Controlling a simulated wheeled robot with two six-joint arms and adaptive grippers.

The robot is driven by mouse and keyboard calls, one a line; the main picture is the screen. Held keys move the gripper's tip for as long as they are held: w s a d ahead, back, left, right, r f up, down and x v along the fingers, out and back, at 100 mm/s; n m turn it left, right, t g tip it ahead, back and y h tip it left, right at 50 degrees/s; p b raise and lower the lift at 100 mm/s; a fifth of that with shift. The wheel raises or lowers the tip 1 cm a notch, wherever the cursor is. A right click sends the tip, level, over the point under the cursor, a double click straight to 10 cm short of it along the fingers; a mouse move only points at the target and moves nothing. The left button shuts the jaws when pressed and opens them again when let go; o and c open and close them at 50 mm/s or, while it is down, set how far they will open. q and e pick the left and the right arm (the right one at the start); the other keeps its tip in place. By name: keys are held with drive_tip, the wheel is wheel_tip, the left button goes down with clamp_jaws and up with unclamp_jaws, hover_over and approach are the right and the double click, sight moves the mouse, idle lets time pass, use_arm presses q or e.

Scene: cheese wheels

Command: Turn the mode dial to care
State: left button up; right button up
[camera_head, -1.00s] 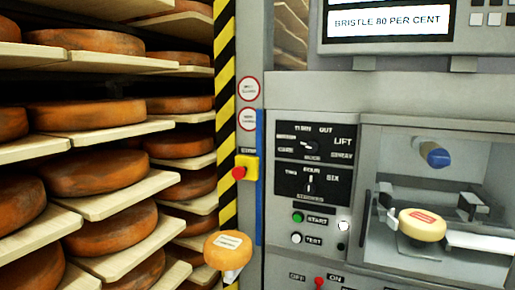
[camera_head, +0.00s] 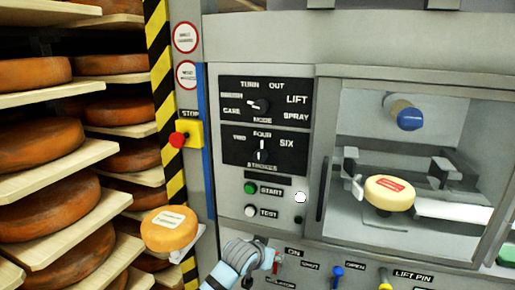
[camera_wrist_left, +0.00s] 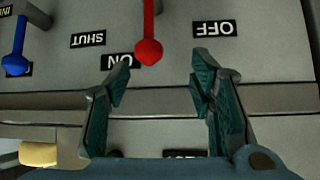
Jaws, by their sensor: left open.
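The mode dial (camera_head: 260,105) is a dark knob on the black upper panel in the head view. Labels for turn, out, lift, spray and care surround it. Its pale pointer is turned to the left side, near the care label and an illegible label above it; I cannot tell which it marks. My left gripper (camera_head: 262,254) is low in the head view, below the dial and beside the red lever (camera_head: 278,261). In the left wrist view its fingers (camera_wrist_left: 160,85) are spread and empty, with the red lever (camera_wrist_left: 149,45) just ahead of them. My right gripper is not in view.
The strokes dial (camera_head: 261,153), green start button (camera_head: 250,188) and white test button (camera_head: 250,211) lie below the mode dial. A red stop button (camera_head: 177,140) is left. A cheese (camera_head: 388,193) sits in the chamber; another (camera_head: 169,229) stands lower left. Blue lever (camera_head: 337,271) is right.

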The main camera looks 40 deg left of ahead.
use_arm(q)
wheel_tip(320, 180, up, 28)
drive_tip(key=s+t+y, duration=0.1)
drive_tip(key=t, duration=0.4)
drive_tip(key=n+t+y, duration=0.2)
drive_tip(key=y, duration=0.1)
approach(259, 107)
drive_tip(key=v, duration=0.6)
drive_tip(key=p+x, duration=0.5)
drive_tip(key=x, duration=0.9)
drive_tip(key=shift+w, duration=0.15)
drive_tip(key=c, duration=1.1)
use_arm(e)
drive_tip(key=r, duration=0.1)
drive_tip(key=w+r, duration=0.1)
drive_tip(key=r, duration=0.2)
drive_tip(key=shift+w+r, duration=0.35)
